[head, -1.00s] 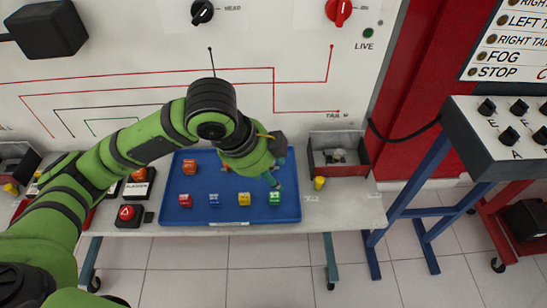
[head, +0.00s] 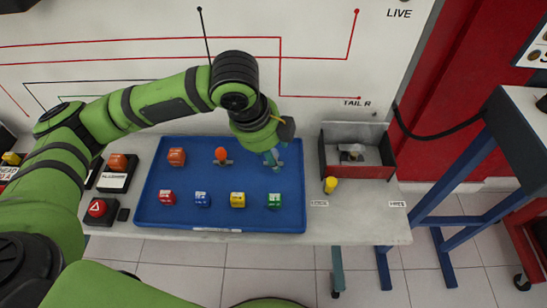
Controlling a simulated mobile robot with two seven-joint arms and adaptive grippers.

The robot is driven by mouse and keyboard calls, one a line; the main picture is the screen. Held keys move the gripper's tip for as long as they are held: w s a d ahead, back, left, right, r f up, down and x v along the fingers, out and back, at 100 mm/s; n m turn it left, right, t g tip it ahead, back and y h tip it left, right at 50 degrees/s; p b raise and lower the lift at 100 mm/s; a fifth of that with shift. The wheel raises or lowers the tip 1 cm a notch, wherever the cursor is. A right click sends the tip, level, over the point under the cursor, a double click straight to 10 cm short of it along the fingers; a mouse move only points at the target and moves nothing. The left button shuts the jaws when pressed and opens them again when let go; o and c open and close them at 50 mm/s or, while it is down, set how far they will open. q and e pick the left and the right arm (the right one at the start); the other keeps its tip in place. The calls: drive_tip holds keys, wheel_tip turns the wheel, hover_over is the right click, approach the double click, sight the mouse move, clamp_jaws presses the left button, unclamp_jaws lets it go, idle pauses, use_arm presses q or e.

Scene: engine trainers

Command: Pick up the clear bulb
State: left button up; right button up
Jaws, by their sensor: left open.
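My left gripper (head: 272,158) hangs over the back right part of the blue tray (head: 220,222), its teal fingers pointing down. It is open. A small greyish piece shows beside the fingertips, partly hidden by them; I cannot tell whether it is the clear bulb's base. No clear bulb is plainly visible. My right gripper is not in view.
A grey-and-red open box (head: 362,172) and a yellow piece (head: 330,185) are on the right. Buttons stand on the left.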

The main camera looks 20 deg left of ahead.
use_arm(q)
drive_tip(key=shift+f, duration=0.2)
drive_tip(key=c, duration=1)
drive_tip(key=shift+o, duration=0.2)
